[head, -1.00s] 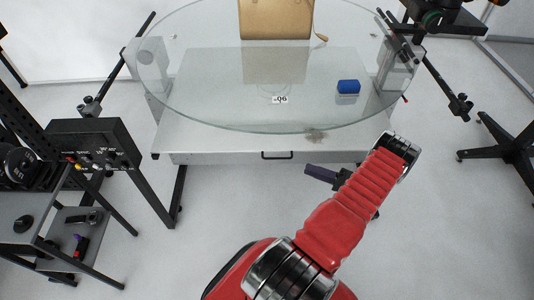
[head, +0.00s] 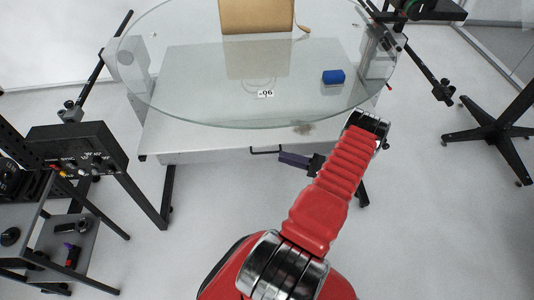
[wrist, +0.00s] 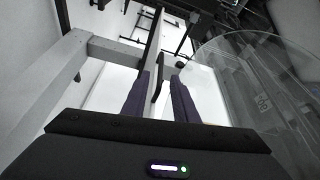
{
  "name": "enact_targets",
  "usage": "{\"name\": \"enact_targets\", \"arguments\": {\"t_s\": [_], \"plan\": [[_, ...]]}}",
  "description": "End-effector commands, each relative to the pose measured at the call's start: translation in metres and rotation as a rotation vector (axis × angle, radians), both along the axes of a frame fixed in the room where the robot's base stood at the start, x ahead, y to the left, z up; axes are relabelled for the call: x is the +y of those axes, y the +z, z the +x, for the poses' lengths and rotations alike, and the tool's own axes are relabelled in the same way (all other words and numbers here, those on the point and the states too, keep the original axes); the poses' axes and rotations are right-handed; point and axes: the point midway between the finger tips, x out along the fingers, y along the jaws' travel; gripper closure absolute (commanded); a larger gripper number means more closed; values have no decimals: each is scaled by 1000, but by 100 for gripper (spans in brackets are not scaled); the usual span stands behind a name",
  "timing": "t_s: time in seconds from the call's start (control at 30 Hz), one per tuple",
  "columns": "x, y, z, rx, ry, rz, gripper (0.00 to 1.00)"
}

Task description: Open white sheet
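The white sheet appears as a pale flat panel or drawer front (head: 215,142) under the glass turntable, with a dark handle (head: 258,152) at its middle. In the head view my gripper (head: 282,157) shows as a dark purple finger at the handle's right end. In the wrist view the purple fingers of my gripper (wrist: 159,90) stand apart. The dark handle (wrist: 158,78) shows between and just beyond them, on the white front (wrist: 153,45). I cannot tell whether the fingers touch it. The panel looks shut.
The round glass turntable (head: 200,112) is above the panel, carrying a brown bag-like object (head: 257,17) and a blue block (head: 333,77). A cart with a control box (head: 75,150) stands left. A black stand (head: 493,137) stands right. The floor in front is clear.

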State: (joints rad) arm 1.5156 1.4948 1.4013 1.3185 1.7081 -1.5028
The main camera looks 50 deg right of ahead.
Motion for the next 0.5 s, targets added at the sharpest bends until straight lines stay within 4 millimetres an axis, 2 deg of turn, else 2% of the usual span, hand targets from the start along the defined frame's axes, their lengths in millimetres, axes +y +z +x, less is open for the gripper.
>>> {"name": "enact_targets", "arguments": {"t_s": [0.3, 0.5], "plan": [[17, 3, 48, 0, 3, 0, 74], [25, 5, 69, 0, 3, 0, 74]]}}
